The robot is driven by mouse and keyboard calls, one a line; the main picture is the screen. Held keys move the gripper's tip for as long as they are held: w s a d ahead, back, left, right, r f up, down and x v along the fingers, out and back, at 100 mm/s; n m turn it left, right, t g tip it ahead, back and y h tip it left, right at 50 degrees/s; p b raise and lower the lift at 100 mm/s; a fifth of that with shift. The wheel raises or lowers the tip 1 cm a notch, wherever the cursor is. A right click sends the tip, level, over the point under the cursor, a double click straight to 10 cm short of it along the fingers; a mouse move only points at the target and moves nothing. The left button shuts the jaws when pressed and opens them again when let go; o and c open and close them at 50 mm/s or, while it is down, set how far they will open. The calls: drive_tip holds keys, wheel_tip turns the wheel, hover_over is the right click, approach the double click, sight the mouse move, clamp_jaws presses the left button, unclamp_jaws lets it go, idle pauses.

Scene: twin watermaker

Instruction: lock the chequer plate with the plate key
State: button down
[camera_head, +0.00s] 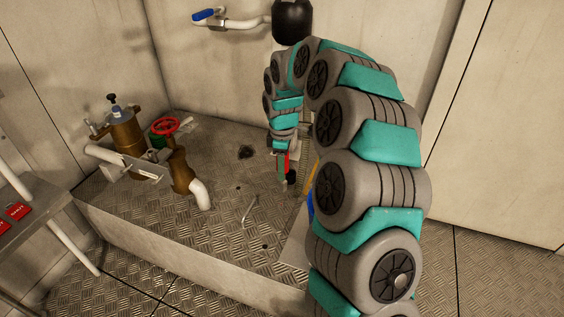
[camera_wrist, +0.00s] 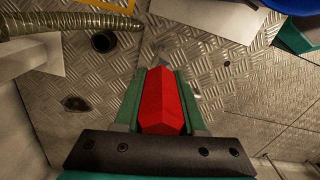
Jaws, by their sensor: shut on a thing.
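My gripper (camera_wrist: 164,80) is shut on a red faceted handle, which I take to be the plate key (camera_wrist: 163,103). A small pale tip shows just beyond the handle, above the chequer plate (camera_wrist: 225,70). In the head view my gripper (camera_head: 283,165) points down over the right part of the plate, with the red key (camera_head: 286,160) between its green fingers. The chequer plate (camera_head: 222,222) forms the top of a raised platform. I cannot tell whether the key touches the plate. No keyhole is clear under the tip.
A bent pale handle (camera_head: 250,210) lies on the plate. Brown pipework with a red handwheel (camera_head: 165,126) stands on the left.

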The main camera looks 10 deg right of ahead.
sight(282, 187)
drive_tip(key=n, duration=0.2)
drive_tip(key=n+p, duration=0.1)
drive_tip(key=shift+a+f+n, duration=0.15)
drive_tip(key=shift+f+n, duration=0.15)
drive_tip(key=shift+n, duration=0.1)
drive_tip(key=shift+s+f+b, duration=0.15)
drive_tip(key=shift+f+b, duration=0.65)
drive_tip(key=shift+f, duration=1.2)
drive_tip(key=shift+r, duration=0.1)
drive_tip(key=shift+p, duration=0.6)
drive_tip(key=shift+f, duration=1.15)
